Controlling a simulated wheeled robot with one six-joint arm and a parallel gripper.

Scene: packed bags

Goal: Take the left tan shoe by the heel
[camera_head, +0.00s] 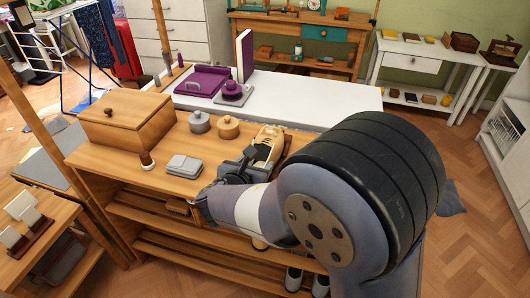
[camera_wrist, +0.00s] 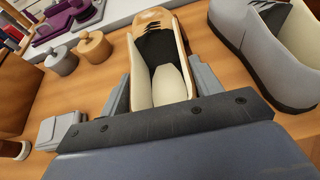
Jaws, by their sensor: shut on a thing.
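The tan shoe (camera_head: 269,143) lies on the wooden bench top, toe pointing away from me, with dark laces. In the wrist view the tan shoe (camera_wrist: 139,42) shows its pale lining and open collar, heel end toward me. My gripper (camera_wrist: 160,90) is shut on its heel end, one finger on each side. In the head view my gripper (camera_head: 243,172) is at the near end of the shoe, and my arm hides part of it. The shoe appears to rest on the bench; I cannot tell whether it is lifted.
A grey shoe (camera_wrist: 245,45) stands close on the right in the wrist view. Left are a grey case (camera_head: 184,166), two lidded round pots (camera_head: 228,127) (camera_head: 199,122) and a wooden box (camera_head: 126,118). A white table (camera_head: 300,98) with purple items is behind. Other shoes (camera_head: 293,278) sit below.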

